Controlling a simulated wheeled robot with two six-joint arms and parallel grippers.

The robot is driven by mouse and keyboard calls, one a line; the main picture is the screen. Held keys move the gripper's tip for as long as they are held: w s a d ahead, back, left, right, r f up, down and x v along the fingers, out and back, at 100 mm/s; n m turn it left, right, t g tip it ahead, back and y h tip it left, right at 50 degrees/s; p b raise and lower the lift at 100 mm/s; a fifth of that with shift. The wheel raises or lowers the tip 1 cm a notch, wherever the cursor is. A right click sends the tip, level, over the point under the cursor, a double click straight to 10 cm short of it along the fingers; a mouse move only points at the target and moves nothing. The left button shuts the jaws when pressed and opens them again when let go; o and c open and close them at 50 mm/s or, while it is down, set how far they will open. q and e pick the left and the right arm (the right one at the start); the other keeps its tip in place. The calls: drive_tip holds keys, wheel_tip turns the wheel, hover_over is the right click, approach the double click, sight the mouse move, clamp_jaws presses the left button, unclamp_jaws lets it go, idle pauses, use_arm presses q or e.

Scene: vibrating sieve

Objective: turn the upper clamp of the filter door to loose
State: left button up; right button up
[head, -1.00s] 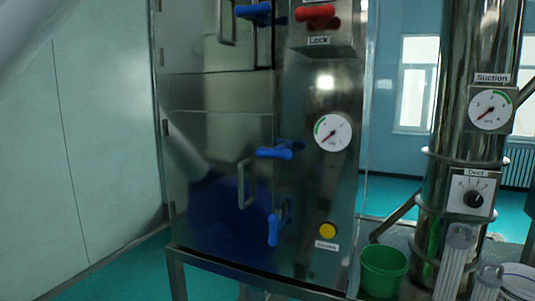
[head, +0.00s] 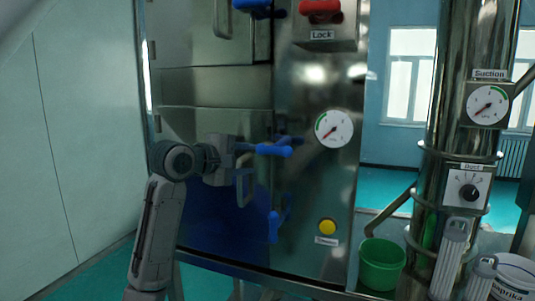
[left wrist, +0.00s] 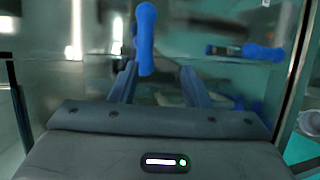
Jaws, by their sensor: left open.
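The upper blue clamp (head: 275,150) of the lower cabinet door lies about level at the door's right edge in the head view. A second blue clamp (head: 274,226) stands roughly upright below it. My left gripper (head: 238,158) is just left of the upper clamp, close in front of the door. In the left wrist view, my left gripper's fingers (left wrist: 158,72) are spread apart. A blue clamp handle (left wrist: 145,38) shows between and beyond their tips; I cannot tell whether they touch. Another blue handle (left wrist: 247,52) lies to the right. My right gripper is not in view.
A metal door handle (head: 245,187) is just below my left gripper. A blue clamp (head: 253,6) and a red handle (head: 320,8) marked Lock are above. A dial gauge (head: 334,128) and yellow button (head: 327,227) are right. A green bucket (head: 381,265) stands beside the steel duct (head: 468,60).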

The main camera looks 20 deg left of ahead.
sight(271, 150)
use_arm(q)
drive_tip(key=w+d+p, duration=0.1)
drive_tip(key=w, duration=0.1)
drive_tip(key=w+d+p, duration=0.3)
drive_tip(key=w, duration=0.2)
drive_tip(key=shift+d+r, duration=0.2)
drive_tip(key=shift+r, duration=0.2)
drive_tip(key=shift+w+d+f+p, duration=0.2)
drive_tip(key=shift+w+p, duration=0.1)
drive_tip(key=shift+w, duration=0.25)
clamp_jaws()
